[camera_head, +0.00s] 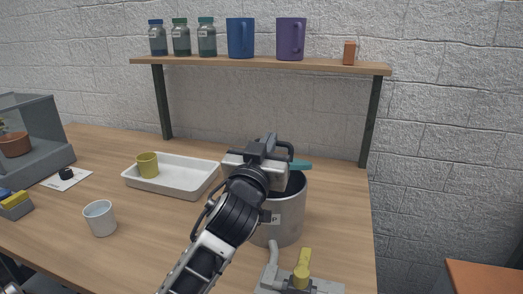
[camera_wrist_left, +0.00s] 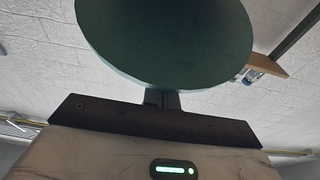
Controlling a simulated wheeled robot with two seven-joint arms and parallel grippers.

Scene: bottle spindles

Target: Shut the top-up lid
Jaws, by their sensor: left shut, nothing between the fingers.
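The grey top-up container (camera_head: 283,219) stands on the table, its label partly covered by my left arm. Its dark inside shows at the right of the rim, so its mouth is at least partly uncovered. A strip of the teal lid (camera_head: 301,164) shows above the rim, right of my left gripper (camera_head: 277,146). The rest of the lid is hidden behind the gripper. In the left wrist view the lid (camera_wrist_left: 165,40) is a large dark green disc just beyond the fingertips (camera_wrist_left: 162,98). The fingers are shut and empty, near or touching its edge; I cannot tell which. My right gripper is out of view.
A white tray (camera_head: 172,188) with a yellow cup (camera_head: 147,164) lies to the left, with a white cup (camera_head: 99,217) nearer. A metal fixture with a yellow knob (camera_head: 302,268) stands in front of the container. A shelf (camera_head: 260,64) with bottles and mugs spans behind.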

